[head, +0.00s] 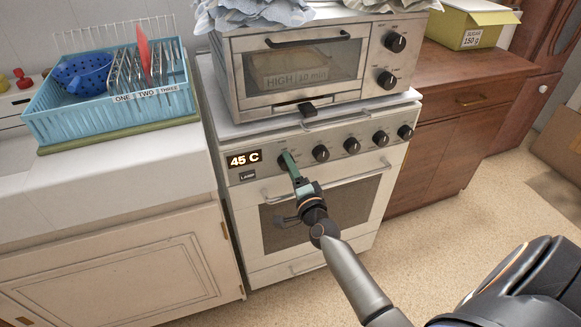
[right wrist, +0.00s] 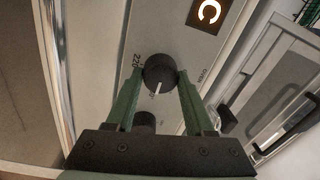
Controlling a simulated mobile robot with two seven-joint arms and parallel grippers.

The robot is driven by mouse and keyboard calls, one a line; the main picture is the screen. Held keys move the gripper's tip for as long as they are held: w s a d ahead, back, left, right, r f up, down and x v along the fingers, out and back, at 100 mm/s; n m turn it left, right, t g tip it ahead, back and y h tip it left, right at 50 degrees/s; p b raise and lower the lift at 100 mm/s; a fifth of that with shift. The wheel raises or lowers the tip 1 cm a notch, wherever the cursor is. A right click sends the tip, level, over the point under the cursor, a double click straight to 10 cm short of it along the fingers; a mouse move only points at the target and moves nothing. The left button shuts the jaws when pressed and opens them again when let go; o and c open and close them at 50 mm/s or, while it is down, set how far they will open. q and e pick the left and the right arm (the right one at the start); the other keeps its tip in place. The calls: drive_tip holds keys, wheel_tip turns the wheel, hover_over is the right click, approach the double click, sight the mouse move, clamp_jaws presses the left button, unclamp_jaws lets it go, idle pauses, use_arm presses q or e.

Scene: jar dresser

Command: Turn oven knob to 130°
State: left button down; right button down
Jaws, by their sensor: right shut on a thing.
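The oven (head: 330,195) stands in the middle of the head view, with a row of black knobs on its front panel. Its display (head: 244,159) reads 45 C. My right gripper (head: 287,160) is at the leftmost knob, next to the display, and mostly hides it there. In the right wrist view the green fingers (right wrist: 157,92) are shut on the round black oven knob (right wrist: 159,72), one on each side. The knob has a white pointer line, and 220 is printed beside it. My left gripper is not in view.
A toaster oven (head: 300,68) sits on top of the oven. Another knob (head: 320,153) is just right of the gripper. An oven door handle (head: 340,187) runs below the panel. A blue dish rack (head: 110,95) stands on the left counter. The floor in front is clear.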

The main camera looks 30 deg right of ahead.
idle(0.3)
drive_tip(key=shift+c, duration=1.4)
unclamp_jaws()
drive_tip(key=v, duration=1.2)
drive_tip(key=shift+s+p, duration=0.3)
drive_tip(key=shift+a, duration=0.1)
